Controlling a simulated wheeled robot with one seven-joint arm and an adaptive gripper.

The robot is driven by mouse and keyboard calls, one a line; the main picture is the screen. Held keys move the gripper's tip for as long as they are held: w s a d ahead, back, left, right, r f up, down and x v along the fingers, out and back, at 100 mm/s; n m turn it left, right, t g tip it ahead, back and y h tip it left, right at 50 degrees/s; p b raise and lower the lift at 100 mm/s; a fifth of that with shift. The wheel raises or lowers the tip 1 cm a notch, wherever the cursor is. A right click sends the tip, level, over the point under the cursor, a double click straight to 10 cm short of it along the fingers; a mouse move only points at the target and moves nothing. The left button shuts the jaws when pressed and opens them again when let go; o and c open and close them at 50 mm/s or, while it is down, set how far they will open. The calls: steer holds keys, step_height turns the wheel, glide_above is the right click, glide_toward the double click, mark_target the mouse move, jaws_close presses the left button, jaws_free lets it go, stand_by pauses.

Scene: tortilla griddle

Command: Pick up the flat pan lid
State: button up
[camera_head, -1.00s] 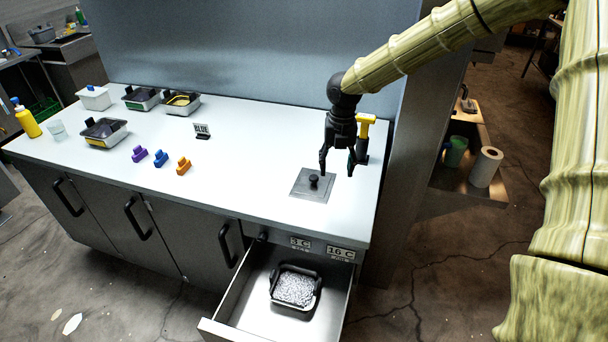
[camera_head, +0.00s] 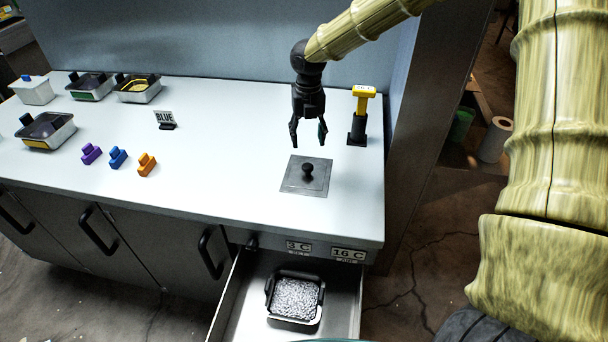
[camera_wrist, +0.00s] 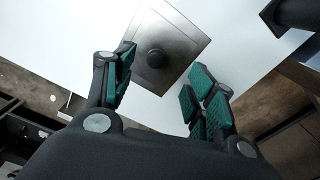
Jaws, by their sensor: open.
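The flat pan lid (camera_head: 307,177) is a square grey metal plate with a round black knob in its middle. It lies flat on the white counter, near the front right. My gripper (camera_head: 309,140) is open and empty, pointing down above the counter, with its fingertips above and slightly behind the lid. In the wrist view the lid (camera_wrist: 179,32) shows beyond the fingertips, its knob lying roughly in line with the gap between the green-padded fingers of my gripper (camera_wrist: 160,88). The fingers do not touch the knob.
A yellow-topped black stand (camera_head: 358,118) is close right of my gripper. Below, an open drawer (camera_head: 240,318) holds a pan (camera_head: 295,297) of grey bits. The counter between is clear.

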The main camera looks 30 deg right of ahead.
mark_target(308, 165)
steer(key=shift+s+f, duration=0.2)
steer(key=shift+f, duration=0.45)
step_height(308, 165, down, 4)
steer(key=shift+r+p, duration=0.1)
steer(key=shift+p, duration=0.5)
steer(key=shift+s+a+f, duration=0.1)
steer(key=shift+s+f, duration=0.1)
steer(key=shift+f, duration=0.25)
steer(key=f, duration=0.1)
steer(key=f+p, duration=0.1)
steer(key=f, duration=0.1)
steer(key=shift+s+a+p, duration=0.2)
steer(key=shift+s+p, duration=0.05)
steer(key=shift+p, duration=0.1)
steer(key=shift+f, duration=0.8)
steer(key=c, duration=1.2)
